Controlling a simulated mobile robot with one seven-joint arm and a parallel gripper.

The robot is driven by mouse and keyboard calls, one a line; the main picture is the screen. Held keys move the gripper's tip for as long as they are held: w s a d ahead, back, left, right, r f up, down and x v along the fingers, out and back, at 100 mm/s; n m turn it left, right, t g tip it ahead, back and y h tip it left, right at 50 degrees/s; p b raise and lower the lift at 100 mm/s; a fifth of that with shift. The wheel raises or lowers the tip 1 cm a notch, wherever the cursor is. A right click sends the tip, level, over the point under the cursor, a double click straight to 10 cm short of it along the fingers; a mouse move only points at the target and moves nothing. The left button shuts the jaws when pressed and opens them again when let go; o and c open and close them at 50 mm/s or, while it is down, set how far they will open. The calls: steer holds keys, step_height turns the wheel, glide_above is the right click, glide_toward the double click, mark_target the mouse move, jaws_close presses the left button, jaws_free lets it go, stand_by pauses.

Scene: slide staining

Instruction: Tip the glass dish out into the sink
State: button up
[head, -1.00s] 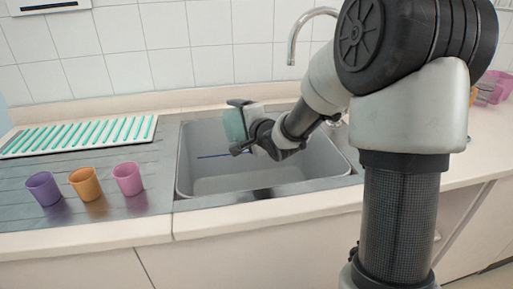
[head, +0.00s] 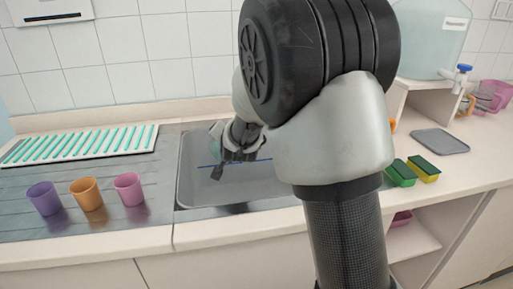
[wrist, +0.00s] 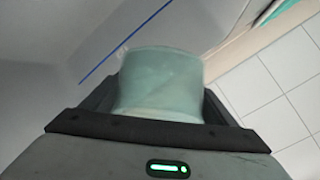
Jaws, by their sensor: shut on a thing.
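My gripper (head: 223,152) is shut on the pale green glass dish (wrist: 160,80), which sits between the two black fingers in the wrist view. In the head view my gripper is over the left part of the grey sink (head: 184,185), and only a small pale part of the dish (head: 216,129) shows beside it. My arm hides the sink's right side and the tap. The dish looks tilted, but its mouth and any contents cannot be made out. A blue line runs along the sink wall.
Purple (head: 44,198), orange (head: 87,194) and pink (head: 129,189) cups stand on the drainboard left of the sink. A white rack with green strips (head: 80,144) lies behind them. Sponges (head: 424,169), a grey tray (head: 440,141) and a large bottle (head: 432,45) are at right.

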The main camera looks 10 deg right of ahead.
mark_target(212, 147)
steer(key=a+n+h+p, duration=0.1)
steer(key=p, duration=0.5)
steer(key=a+f+n+h+p, duration=0.1)
steer(key=a+n+h+p, duration=0.1)
steer(key=p, duration=0.5)
steer(key=w+a+f+n+h+p, duration=0.1)
steer(key=a+p, duration=0.1)
steer(key=p, duration=0.5)
steer(key=shift+a+n+g+h, duration=0.2)
steer(key=shift+n+g+h, duration=0.1)
steer(key=shift+g+h, duration=0.1)
steer(key=shift+f, duration=0.1)
steer(key=shift+p, duration=0.3)
